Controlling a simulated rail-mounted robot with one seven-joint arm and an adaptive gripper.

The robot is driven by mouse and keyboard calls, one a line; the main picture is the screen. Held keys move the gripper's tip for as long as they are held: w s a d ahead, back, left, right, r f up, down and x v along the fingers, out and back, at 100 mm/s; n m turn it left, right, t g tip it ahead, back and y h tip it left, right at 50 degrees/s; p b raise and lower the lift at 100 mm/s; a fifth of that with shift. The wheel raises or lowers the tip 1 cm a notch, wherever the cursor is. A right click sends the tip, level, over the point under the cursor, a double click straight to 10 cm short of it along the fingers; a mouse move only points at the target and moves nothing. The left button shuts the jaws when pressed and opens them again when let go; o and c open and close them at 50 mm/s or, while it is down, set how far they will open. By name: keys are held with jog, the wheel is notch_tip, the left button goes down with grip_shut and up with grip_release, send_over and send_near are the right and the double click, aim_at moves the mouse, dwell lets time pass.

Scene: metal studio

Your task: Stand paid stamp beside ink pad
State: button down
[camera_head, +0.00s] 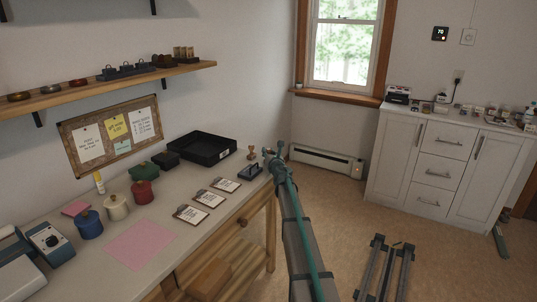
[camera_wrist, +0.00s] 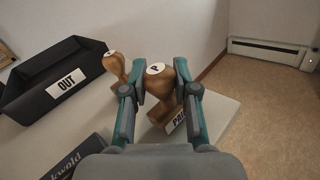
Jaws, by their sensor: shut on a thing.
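My gripper (camera_wrist: 160,92) is shut on the wooden handle of the paid stamp (camera_wrist: 160,80), which has a round "P" label on its knob. Its base, with partly hidden "PA…" lettering, shows between and beyond the fingers near the table's corner. Whether the base touches the tabletop is unclear. In the head view my gripper (camera_head: 270,156) is at the far right end of the desk. The dark ink pad (camera_head: 251,171) lies close by on the desk, with a white label; what seems to be its box shows at the wrist view's lower left (camera_wrist: 76,160).
A second wooden stamp (camera_wrist: 115,64) stands close to the left of my gripper. A black "OUT" tray (camera_head: 203,148) is behind it. Several clipboards (camera_head: 207,198) lie on the desk (camera_head: 165,208). The desk's right edge is near my gripper.

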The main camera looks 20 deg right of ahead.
jog(key=shift+f, duration=0.25)
jog(key=c, duration=0.9)
grip_release()
jog(key=shift+r, duration=0.2)
jog(key=shift+s+r, duration=0.1)
jog(key=s, duration=0.4)
jog(key=s+a, duration=0.1)
jog(key=s, duration=0.6)
jog(key=shift+s+a, duration=0.35)
jog(key=shift+a, duration=0.05)
